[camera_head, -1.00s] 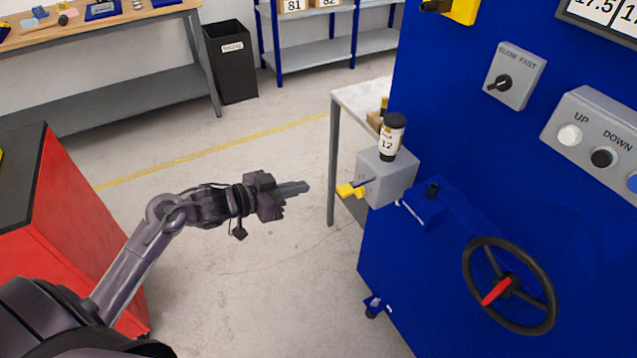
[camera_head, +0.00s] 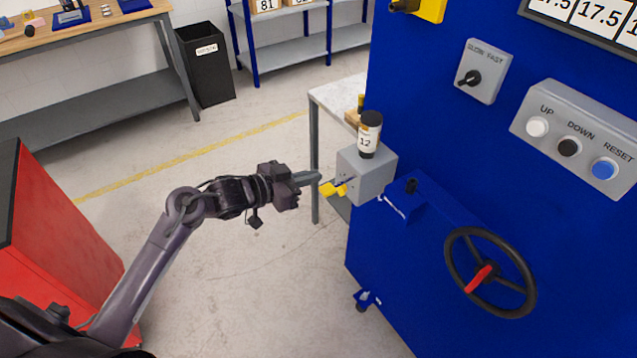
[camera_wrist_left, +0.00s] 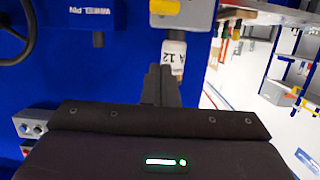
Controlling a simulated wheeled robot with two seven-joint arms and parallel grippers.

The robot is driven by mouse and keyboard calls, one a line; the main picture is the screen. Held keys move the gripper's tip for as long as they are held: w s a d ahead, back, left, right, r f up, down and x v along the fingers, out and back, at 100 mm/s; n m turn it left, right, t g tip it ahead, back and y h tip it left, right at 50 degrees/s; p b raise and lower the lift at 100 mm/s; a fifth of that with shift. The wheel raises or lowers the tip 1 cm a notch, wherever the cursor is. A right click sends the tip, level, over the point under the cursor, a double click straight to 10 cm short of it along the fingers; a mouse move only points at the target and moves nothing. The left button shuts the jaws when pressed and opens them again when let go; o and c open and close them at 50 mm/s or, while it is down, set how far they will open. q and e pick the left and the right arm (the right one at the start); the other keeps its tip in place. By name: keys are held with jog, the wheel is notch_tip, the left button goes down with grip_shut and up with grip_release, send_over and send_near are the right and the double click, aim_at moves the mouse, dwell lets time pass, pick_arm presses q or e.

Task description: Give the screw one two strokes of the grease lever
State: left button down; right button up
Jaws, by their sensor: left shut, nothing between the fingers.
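The grease box (camera_head: 368,174) is a grey block on the side of the blue machine, with a dark-capped bottle (camera_head: 369,136) labelled 12 on top. Its grease lever (camera_head: 333,189) has a yellow end pointing left. My left gripper (camera_head: 317,178) is shut and empty, with its fingertips close beside the yellow end; I cannot tell whether they touch. In the left wrist view the shut fingers (camera_wrist_left: 160,84) point toward the labelled bottle (camera_wrist_left: 173,50), and the yellow lever end (camera_wrist_left: 165,7) shows at the top edge. My right gripper is not in view.
The blue machine (camera_head: 420,270) fills the right side, with a handwheel (camera_head: 490,272) and a button panel (camera_head: 575,140). A pale table (camera_head: 335,95) stands behind the grease box. A red cabinet (camera_head: 60,240) is at the left. The floor between is clear.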

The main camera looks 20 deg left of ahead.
aim_at(340, 184)
pick_arm(q)
jog(key=shift+w+d+f+p, duration=0.25)
jog(key=shift+w+f, duration=0.1)
jog(key=shift+f, duration=0.45)
jog(key=shift+w+d+f+p, duration=0.1)
jog(key=shift+w+d+f, duration=0.2)
jog(key=shift+f, duration=0.45)
jog(key=shift+w+d+f+p, duration=0.25)
jog(key=shift+w+f, duration=0.1)
jog(key=shift+f, duration=0.45)
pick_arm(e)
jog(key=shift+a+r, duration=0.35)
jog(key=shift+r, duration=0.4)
